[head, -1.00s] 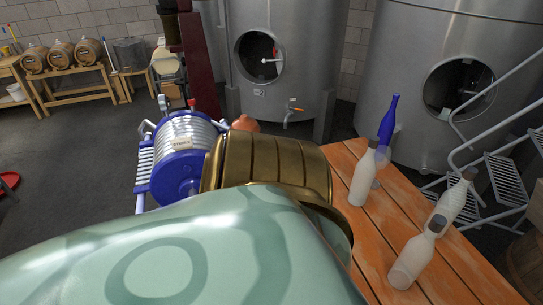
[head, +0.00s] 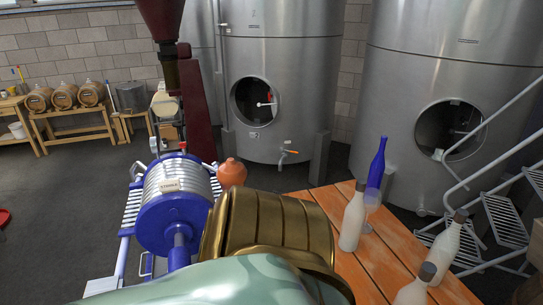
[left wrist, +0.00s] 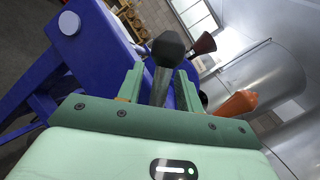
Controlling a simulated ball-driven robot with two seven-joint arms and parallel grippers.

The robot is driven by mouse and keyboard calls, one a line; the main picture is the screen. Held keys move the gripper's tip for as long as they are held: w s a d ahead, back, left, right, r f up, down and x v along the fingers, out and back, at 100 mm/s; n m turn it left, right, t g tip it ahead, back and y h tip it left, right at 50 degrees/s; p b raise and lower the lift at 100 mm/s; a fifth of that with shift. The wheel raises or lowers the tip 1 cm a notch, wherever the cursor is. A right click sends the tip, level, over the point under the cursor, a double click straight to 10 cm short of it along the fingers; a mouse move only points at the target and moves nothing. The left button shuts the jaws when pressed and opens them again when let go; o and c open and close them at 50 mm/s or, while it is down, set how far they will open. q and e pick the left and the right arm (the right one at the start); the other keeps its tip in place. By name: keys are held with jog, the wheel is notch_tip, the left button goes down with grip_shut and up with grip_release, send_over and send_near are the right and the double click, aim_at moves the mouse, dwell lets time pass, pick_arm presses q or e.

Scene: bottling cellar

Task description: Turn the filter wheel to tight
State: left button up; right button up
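The blue plate filter (head: 177,200) stands left of centre in the head view, with pale plates and a small label on top. A blue shaft runs from its near end toward me. My own arm covers what lies beyond, so I cannot see the filter wheel in the head view. In the left wrist view, my left gripper (left wrist: 158,85) has its two green fingers apart. A dark knob (left wrist: 168,48) on a grey stem shows between and just past the fingertips. I cannot tell whether the fingers touch the stem. Blue filter frame (left wrist: 95,45) fills the left side.
Steel tanks (head: 275,45) and metal steps (head: 505,215) stand behind. Open floor (head: 60,190) is to the left.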

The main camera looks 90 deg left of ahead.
pick_arm(q)
jog(key=v, duration=0.7)
jog(key=shift+w+d, duration=0.15)
jog(key=shift+d, duration=0.05)
dwell(0.5)
